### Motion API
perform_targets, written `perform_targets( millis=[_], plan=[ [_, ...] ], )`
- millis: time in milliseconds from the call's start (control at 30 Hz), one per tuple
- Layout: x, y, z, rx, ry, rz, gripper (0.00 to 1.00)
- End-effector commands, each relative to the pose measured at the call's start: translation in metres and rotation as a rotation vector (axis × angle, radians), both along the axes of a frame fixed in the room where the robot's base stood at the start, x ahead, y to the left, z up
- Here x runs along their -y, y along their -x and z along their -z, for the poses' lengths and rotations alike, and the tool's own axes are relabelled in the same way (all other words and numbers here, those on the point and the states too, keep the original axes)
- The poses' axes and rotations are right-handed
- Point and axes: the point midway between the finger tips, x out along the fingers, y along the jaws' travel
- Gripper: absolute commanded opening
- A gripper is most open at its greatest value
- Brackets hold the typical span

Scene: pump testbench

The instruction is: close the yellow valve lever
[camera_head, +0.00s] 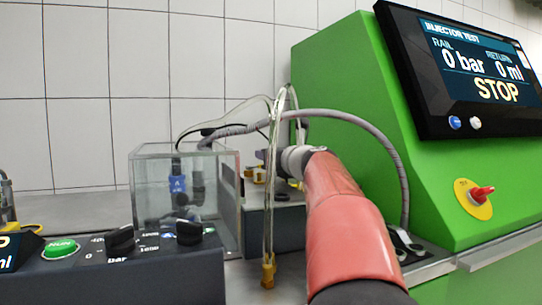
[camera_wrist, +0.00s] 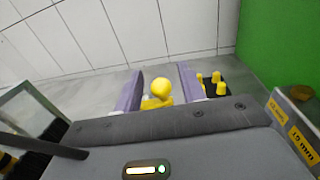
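The yellow valve lever shows in the wrist view as a round yellow knob (camera_wrist: 161,88) with a flat yellow part just below it. My gripper (camera_wrist: 159,82) has its two purple fingers apart, one on each side of the knob. A gap seems to show on both sides, and I cannot tell whether either finger touches it. The lower part of the lever is hidden by my gripper body. In the head view my red arm reaches to the back, and small yellow parts show near its end, too small to tell apart.
A clear tank (camera_head: 150,205) stands left of my arm. A transparent hose (camera_head: 268,215) with a brass end hangs close in front of it. A grey hose (camera_head: 385,145) arches over to the green cabinet (camera_head: 340,85) on the right. Yellow pegs (camera_wrist: 217,78) stand right of my fingers.

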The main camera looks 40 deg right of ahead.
Motion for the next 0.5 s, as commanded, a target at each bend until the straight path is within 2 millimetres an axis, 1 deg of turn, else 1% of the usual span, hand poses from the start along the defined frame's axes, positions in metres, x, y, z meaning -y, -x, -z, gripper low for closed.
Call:
perform_targets(
  millis=[167,267,367,500],
  plan=[
    [0.0,0.0,0.0,0.0,0.0,0.0,0.4],
    [-0.001,0.005,0.0,0.001,0.002,0.0,0.4],
    [-0.003,0.018,0.001,0.001,0.002,0.002,0.4],
    [-0.007,0.043,0.001,0.0,0.003,0.001,0.4]
  ],
)
